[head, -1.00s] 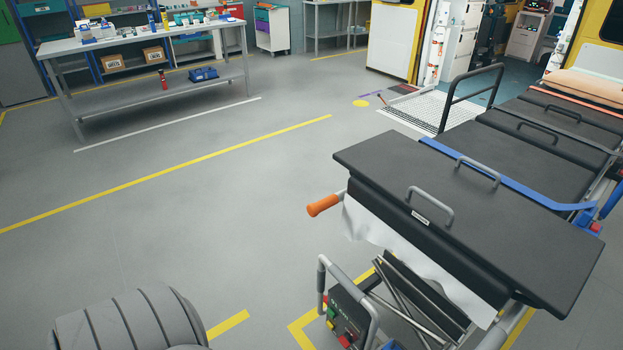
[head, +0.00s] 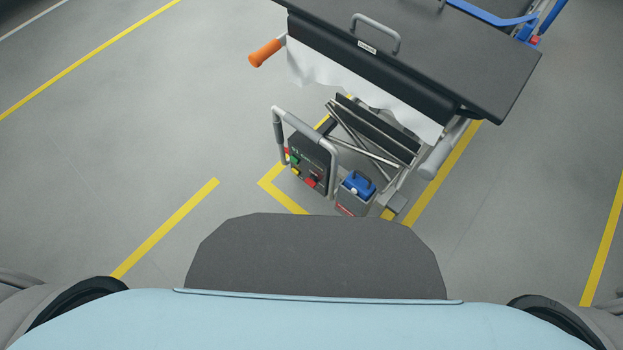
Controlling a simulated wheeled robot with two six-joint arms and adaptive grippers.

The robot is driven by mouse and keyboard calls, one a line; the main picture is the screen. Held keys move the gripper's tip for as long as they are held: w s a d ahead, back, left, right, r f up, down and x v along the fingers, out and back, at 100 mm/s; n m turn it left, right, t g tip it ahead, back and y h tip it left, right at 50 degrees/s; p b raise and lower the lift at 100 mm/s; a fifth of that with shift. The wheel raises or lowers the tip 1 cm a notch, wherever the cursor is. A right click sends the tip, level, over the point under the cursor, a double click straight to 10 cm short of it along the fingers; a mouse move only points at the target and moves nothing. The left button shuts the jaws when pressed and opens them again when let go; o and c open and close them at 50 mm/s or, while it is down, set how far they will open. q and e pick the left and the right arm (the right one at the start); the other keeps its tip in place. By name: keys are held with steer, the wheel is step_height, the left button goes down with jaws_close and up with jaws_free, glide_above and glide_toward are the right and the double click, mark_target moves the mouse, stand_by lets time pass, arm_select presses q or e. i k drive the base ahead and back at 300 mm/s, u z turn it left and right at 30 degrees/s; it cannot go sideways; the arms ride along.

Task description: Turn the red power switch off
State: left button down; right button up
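A dark control panel (head: 310,163) sits low at the near end of the stretcher, behind a grey tube frame. It carries small red, green and yellow controls. A red control (head: 310,183) shows at its lower edge, and another bit of red shows at its left edge. I cannot tell which of them is the power switch, or its position. The panel's lettering is too small to read. Neither of my grippers is in view; only parts of my own body show along the bottom.
The black stretcher top (head: 430,50) overhangs above and behind the panel. An orange handle (head: 265,52) sticks out to the left. A blue-topped box (head: 356,190) is right of the panel. Crossed metal bars stand behind. The floor (head: 180,130) to the left is clear.

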mark_target(310, 181)
steer(key=u, duration=0.05)
steer(key=k, duration=0.4)
steer(key=z, duration=0.4)
steer(key=i, duration=1)
steer(key=z, duration=0.35)
